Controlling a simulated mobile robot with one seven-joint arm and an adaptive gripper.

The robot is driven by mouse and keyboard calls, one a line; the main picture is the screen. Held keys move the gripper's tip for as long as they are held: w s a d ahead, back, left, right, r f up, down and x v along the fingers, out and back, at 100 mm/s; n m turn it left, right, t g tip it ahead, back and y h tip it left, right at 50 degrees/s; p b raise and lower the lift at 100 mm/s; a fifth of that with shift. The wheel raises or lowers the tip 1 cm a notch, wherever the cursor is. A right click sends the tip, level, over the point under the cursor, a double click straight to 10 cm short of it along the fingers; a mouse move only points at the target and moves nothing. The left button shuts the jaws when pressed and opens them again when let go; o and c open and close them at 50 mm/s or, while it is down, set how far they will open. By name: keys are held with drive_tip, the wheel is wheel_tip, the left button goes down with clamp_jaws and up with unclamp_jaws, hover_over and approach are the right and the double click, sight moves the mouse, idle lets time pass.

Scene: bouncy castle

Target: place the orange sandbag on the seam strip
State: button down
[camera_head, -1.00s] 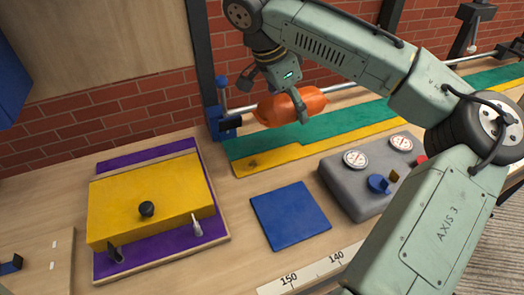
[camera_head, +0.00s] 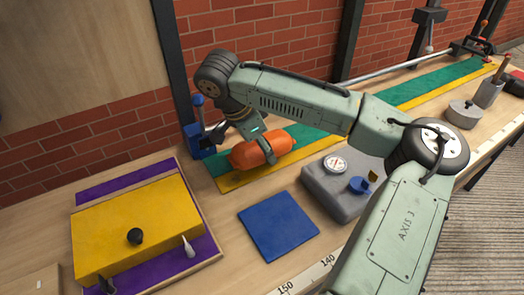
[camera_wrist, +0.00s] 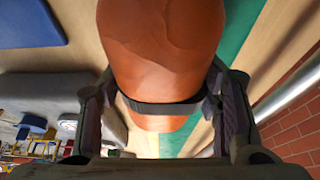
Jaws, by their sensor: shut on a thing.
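The orange sandbag (camera_head: 250,154) is a plump capsule lying roughly level in my gripper (camera_head: 262,142). It also fills the upper middle of the wrist view (camera_wrist: 162,45), where a dark band crosses it between the two fingers. My gripper (camera_wrist: 160,108) is shut on the bag's middle from both sides. The seam strip, green and yellow (camera_head: 232,182), runs along the back of the table. The bag is over the left end of the strip; I cannot tell whether it touches. The bag and arm hide part of the strip.
A blue clamp (camera_head: 203,140) stands close left of the bag. A grey gauge block (camera_head: 325,195) and a flat blue pad (camera_head: 277,225) lie in front. A yellow box (camera_head: 135,225) sits on a purple board at left. A metal rail (camera_head: 400,68) runs behind.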

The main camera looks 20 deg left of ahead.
drive_tip(key=shift+f, duration=0.95)
drive_tip(key=shift+f, duration=0.1)
drive_tip(key=shift+f, duration=0.1)
drive_tip(key=c, duration=0.5)
unclamp_jaws()
drive_tip(key=shift+r, duration=0.3)
drive_tip(key=shift+s+a+r, duration=0.1)
drive_tip(key=shift+a+r, duration=0.05)
drive_tip(key=shift+r, duration=0.05)
drive_tip(key=b+v, duration=0.1)
drive_tip(key=v, duration=1)
drive_tip(key=shift+r+b, duration=0.1)
drive_tip(key=shift+b, duration=0.2)
